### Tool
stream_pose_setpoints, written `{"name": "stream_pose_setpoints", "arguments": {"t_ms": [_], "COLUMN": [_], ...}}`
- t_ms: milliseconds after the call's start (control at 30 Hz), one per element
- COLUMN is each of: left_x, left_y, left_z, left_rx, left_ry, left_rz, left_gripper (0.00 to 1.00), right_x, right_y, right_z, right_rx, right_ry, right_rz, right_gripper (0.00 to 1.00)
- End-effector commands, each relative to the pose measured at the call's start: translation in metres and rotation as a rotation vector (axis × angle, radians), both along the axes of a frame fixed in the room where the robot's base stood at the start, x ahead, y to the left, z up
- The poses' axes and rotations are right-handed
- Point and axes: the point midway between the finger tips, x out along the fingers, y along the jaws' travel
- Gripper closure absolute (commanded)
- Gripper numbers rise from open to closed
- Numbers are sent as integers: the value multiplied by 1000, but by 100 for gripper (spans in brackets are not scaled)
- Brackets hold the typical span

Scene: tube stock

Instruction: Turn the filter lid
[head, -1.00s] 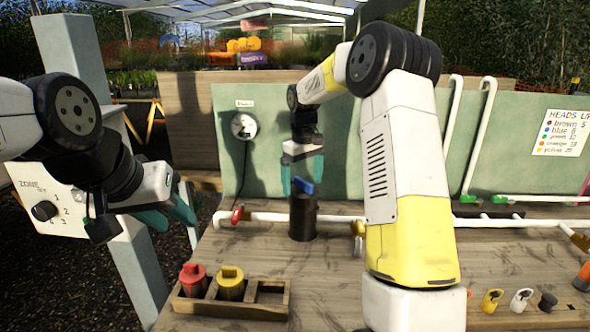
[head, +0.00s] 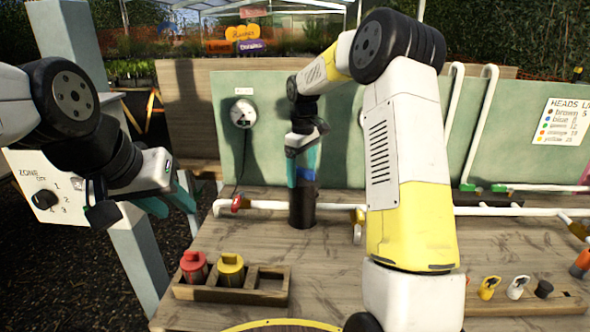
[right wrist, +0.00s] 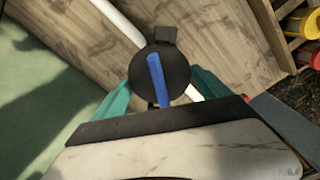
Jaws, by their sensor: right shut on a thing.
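The filter (head: 302,212) is an upright black cylinder standing in the white pipe line on the bench. Its lid (right wrist: 177,73) is a round black cap with a blue bar handle (right wrist: 157,82) across it. The blue also shows in the head view (head: 306,174), partly covered by a teal finger. My right gripper (head: 304,170) points down over the filter, with its teal fingers on opposite sides of the lid, shut on it. My left gripper (head: 168,203) hangs at the left, empty, its teal fingers apart, well away from the filter.
A wooden rack (head: 232,295) holds red and yellow cartridges in front. A gauge (head: 243,114) hangs on the green panel. A zone dial box (head: 45,200) is near my left gripper.

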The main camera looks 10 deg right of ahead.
Motion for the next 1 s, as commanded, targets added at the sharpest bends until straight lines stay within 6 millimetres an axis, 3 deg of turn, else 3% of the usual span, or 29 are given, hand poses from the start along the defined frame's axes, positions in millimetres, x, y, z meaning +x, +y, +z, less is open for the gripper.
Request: {"name": "stream_pose_setpoints", "arguments": {"t_ms": [133, 467, 700, 900, 933, 1000], "left_x": [0, 0, 0, 0, 0, 0], "left_y": [0, 0, 0, 0, 0, 0], "left_z": [0, 0, 0, 0, 0, 0], "left_rx": [0, 0, 0, 0, 0, 0], "left_ry": [0, 0, 0, 0, 0, 0], "left_rz": [0, 0, 0, 0, 0, 0], "left_gripper": [64, 64, 64, 64, 64, 64], "right_x": [0, 0, -1, -1, -1, -1], "right_y": [0, 0, 1, 1, 1, 1], "right_z": [0, 0, 0, 0, 0, 0], "right_rx": [0, 0, 1, 0, 0, 0], "right_ry": [0, 0, -1, 0, 0, 0], "right_rz": [138, 184, 428, 448, 448, 447], "right_gripper": [57, 57, 57, 57, 12, 0]}}
